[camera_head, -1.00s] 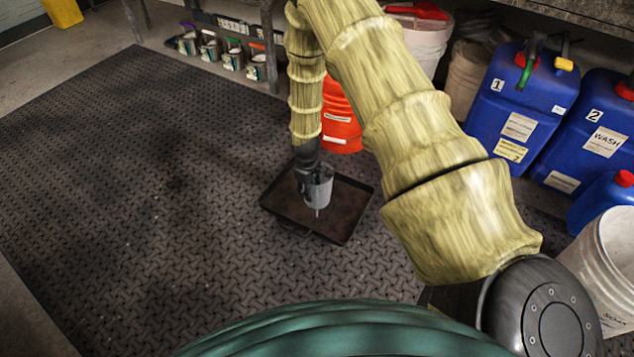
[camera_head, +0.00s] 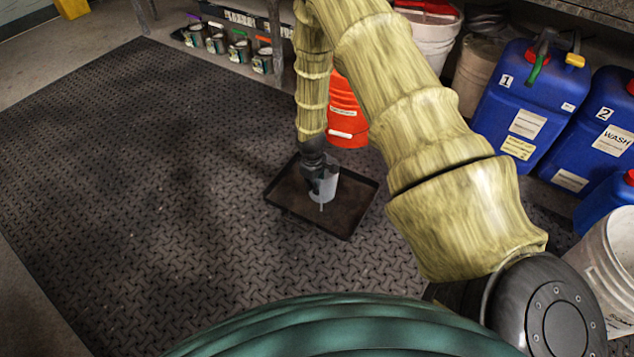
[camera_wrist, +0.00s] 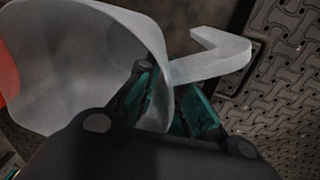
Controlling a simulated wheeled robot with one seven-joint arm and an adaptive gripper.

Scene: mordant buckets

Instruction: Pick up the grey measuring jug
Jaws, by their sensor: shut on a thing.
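The grey measuring jug (camera_head: 327,187) is over the brown tray in the head view. I cannot tell whether its base touches the tray. My gripper (camera_head: 314,181) comes down from above on its left side and hides part of it. In the wrist view the jug (camera_wrist: 75,65) fills the upper left, and its hooked handle (camera_wrist: 215,62) sticks out to the right. The teal fingers of my gripper (camera_wrist: 172,112) are shut on the jug's wall near the handle. The fingertips are partly hidden.
The shallow brown tray (camera_head: 362,198) lies on the dark patterned mat (camera_head: 130,180). An orange bucket (camera_head: 346,112) stands behind it. Blue canisters (camera_head: 525,95) and a white bucket (camera_head: 605,265) stand at the right. Small tins (camera_head: 238,48) line the back. The mat's left is clear.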

